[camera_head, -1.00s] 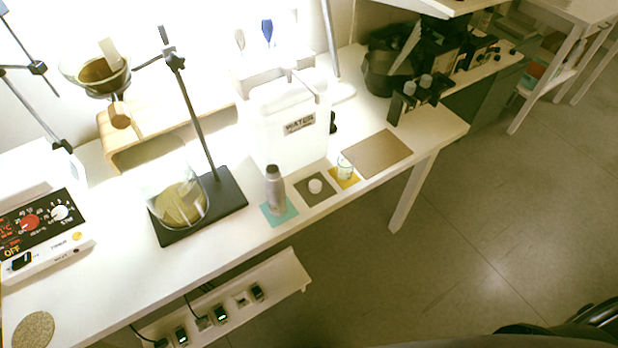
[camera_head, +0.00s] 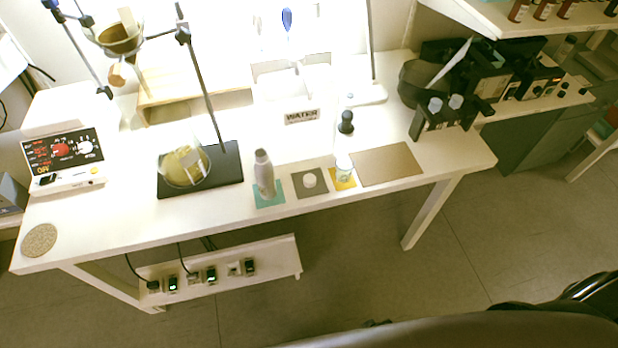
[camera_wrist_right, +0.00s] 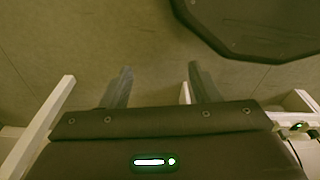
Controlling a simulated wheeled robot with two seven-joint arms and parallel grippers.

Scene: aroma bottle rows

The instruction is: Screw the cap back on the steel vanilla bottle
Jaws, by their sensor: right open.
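A steel bottle (camera_head: 264,175) stands upright on a teal mat (camera_head: 268,200) near the table's front edge in the head view. Neither gripper shows in the head view.
A stand with a glass beaker (camera_head: 184,166) is left of the bottle, and a white WATER container (camera_head: 301,100) is behind. A brown mat (camera_head: 388,164) lies at right. A power strip shelf (camera_head: 226,268) hangs below the front edge.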

